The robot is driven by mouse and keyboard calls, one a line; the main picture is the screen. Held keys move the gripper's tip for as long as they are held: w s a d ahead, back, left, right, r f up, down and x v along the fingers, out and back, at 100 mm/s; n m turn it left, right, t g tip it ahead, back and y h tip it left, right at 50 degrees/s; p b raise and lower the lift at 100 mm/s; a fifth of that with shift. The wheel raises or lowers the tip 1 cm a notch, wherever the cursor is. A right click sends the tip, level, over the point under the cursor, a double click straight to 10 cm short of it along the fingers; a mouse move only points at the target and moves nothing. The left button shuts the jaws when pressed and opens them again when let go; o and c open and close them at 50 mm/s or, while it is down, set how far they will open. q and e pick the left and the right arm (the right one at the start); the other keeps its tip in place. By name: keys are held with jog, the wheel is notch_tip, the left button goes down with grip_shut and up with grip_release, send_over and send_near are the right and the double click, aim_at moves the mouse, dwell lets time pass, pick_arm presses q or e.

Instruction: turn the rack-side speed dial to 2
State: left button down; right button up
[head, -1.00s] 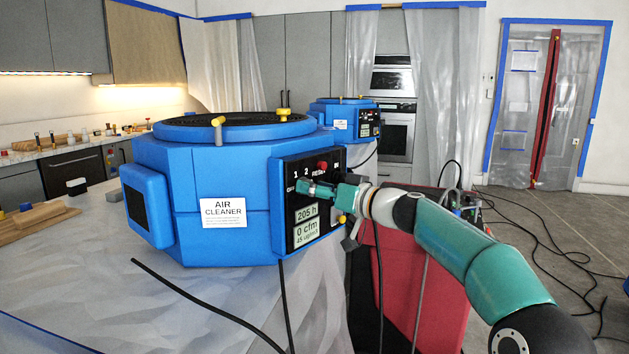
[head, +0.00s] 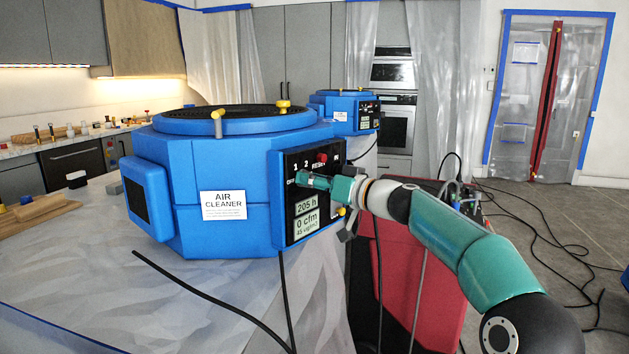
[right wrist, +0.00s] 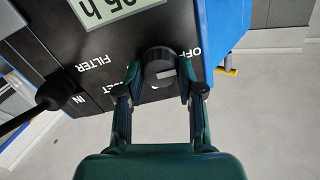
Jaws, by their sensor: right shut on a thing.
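The near blue air cleaner (head: 190,190) stands on a sheeted surface in the head view. Its black control panel (head: 283,220) carries the marks OFF, 1 and 2 around the speed dial, and a display reading 205 h and 0 cfm. My right gripper (head: 308,180) reaches the panel from the right and covers the dial there. In the right wrist view the round black dial (right wrist: 157,62) sits between the two fingers of my right gripper (right wrist: 158,88), which is shut on it. The OFF mark shows beside the dial. I cannot tell the dial's exact setting. My left gripper is out of view.
A red button (head: 320,157) sits on the panel close to my gripper. A second blue air cleaner (head: 342,115) stands behind. A red case (head: 440,280) is below my right arm. Black cables hang in front and lie on the floor at right.

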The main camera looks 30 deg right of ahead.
jog(key=shift+d+m, duration=0.1)
jog(key=shift+m, duration=0.2)
jog(key=shift+f+m+p, duration=0.15)
jog(key=shift+m+p, duration=0.35)
jog(key=shift+m, duration=3.35)
jog(key=shift+f+m+p, duration=0.15)
jog(key=shift+m+p, duration=0.35)
jog(key=shift+m, duration=3.4)
jog(key=shift+f+m+p, duration=0.15)
jog(key=shift+m+p, duration=0.35)
jog(key=shift+m, duration=3.35)
jog(key=shift+f, duration=0.1)
jog(key=o, duration=1.2)
jog(key=shift+w+d, duration=0.1)
jog(key=shift+d, duration=0.05)
jog(key=shift+c, duration=0.2)
jog(key=shift+r, duration=0.2)
